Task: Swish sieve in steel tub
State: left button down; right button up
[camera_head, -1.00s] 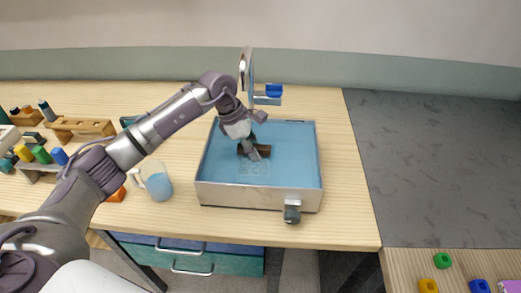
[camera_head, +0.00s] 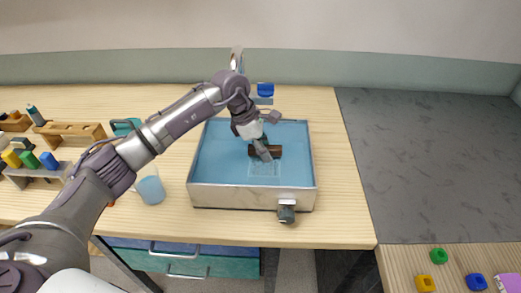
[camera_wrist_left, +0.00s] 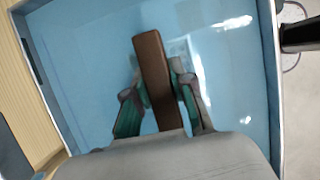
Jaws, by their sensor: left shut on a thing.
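The steel tub (camera_head: 205,197) stands on the wooden bench and holds light blue water. It fills most of the left wrist view, with its rim (camera_wrist_left: 272,70) along the right. My left gripper (camera_head: 266,152) is down inside the tub, shut on the brown handle (camera_head: 276,151) of the sieve. The handle (camera_wrist_left: 152,62) stands out between the fingers in the left wrist view (camera_wrist_left: 160,90). A pale, square mesh shape (camera_head: 264,169) shows faintly below the handle, seemingly under the water. My right gripper is in no view.
A tap-like fitting (camera_head: 286,211) sticks out of the tub's front wall. A cup of blue liquid (camera_head: 151,189) stands left of the tub. Wooden racks with coloured blocks (camera_head: 70,133) are farther left. A blue-topped stand (camera_head: 265,91) is behind the tub.

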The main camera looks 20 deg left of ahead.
pick_arm(q)
jog(key=shift+r+p, duration=2.7)
jog(key=shift+r, duration=2.85)
notch_tip(320, 180, up, 5)
jog(key=shift+p, duration=1.25)
